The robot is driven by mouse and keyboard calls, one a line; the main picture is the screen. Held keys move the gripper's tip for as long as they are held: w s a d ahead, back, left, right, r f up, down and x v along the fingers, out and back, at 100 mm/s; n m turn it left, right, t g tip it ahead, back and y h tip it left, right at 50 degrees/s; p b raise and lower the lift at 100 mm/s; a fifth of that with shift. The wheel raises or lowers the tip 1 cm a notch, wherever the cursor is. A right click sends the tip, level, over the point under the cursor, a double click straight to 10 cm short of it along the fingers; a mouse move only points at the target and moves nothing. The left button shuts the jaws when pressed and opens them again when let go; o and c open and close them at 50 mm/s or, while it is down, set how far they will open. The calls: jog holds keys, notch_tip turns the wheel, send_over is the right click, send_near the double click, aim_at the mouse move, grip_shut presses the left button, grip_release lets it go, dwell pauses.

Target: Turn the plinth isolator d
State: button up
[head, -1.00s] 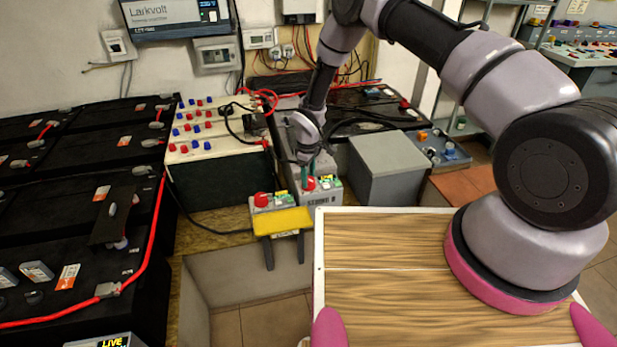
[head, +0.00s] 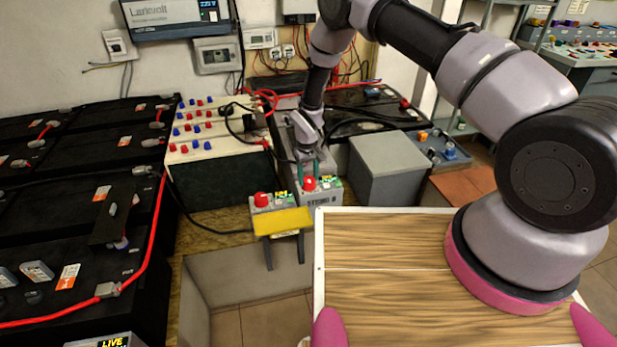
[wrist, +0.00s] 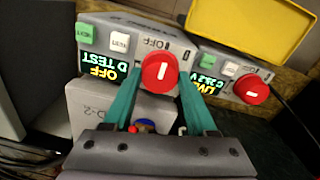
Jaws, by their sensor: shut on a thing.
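The plinth isolator d (head: 320,198) is a grey box in the middle of the head view. In the wrist view its display (wrist: 101,70) reads "D TEST" and "OFF". Its round red knob (wrist: 160,72) has a white bar, which stands nearly upright in that picture, and "OFF" is printed above it. My gripper (wrist: 161,84), with teal fingers, is shut on this knob, one finger at each side. In the head view my gripper (head: 309,171) reaches the box from behind, and the knob (head: 309,184) shows in front of the fingers.
A similar isolator (wrist: 228,70) with its own red knob (wrist: 251,91) stands close beside it; its display looks like "LIVE". A yellow piece (head: 283,221) hangs in front. A grey box (head: 388,165) stands to the right. Black batteries with red cables (head: 155,230) lie left.

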aim_at(308, 180)
dwell(0.4)
jog(key=o, duration=1.4)
jog(key=shift+c, duration=0.2)
jog(key=shift+r, duration=0.1)
notch_tip(308, 180, up, 11)
jog(key=shift+a+f, duration=0.15)
jog(key=shift+f, duration=0.05)
